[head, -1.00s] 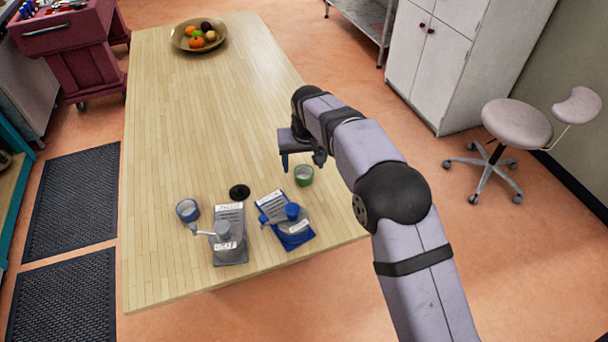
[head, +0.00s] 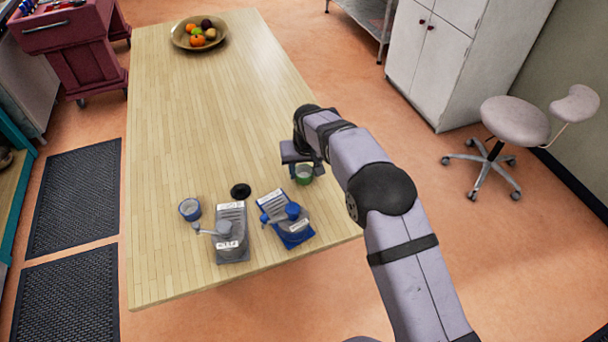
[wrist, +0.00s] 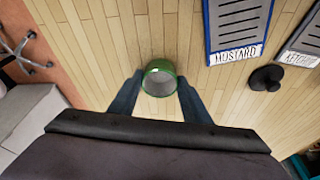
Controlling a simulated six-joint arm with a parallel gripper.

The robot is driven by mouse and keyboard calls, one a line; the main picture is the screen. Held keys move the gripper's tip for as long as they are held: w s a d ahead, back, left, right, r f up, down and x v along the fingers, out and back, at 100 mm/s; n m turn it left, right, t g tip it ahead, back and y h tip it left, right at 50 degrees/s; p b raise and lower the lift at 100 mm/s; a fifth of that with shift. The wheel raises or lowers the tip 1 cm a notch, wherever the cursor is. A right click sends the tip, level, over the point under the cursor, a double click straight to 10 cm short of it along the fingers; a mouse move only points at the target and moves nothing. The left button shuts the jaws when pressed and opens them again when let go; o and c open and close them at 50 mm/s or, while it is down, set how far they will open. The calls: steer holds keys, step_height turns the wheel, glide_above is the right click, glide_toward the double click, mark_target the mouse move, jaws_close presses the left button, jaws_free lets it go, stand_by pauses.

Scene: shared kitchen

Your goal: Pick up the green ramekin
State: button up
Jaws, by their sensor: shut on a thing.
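The green ramekin (head: 304,177) is a small round cup standing at the right part of the wooden table. In the wrist view the ramekin (wrist: 160,66) is seen from above, with its mouth open towards the camera and a pale inside. My gripper (head: 303,170) is down at the ramekin. In the wrist view its two blue fingers (wrist: 160,84) are on either side of the ramekin's wall, shut on it. I cannot tell whether the ramekin is clear of the tabletop.
A blue device (head: 287,219), labelled MUSTARD in the wrist view (wrist: 237,25), stands close by. A grey device (head: 232,232), a blue-grey cup (head: 189,209) and a black disc (head: 240,190) are further left. A fruit bowl (head: 199,34) sits at the far end. The table's middle (head: 200,110) is clear.

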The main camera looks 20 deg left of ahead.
steer(key=shift+r, duration=0.1)
step_height(320, 180, up, 10)
steer(key=b, duration=0.3)
stand_by(0.3)
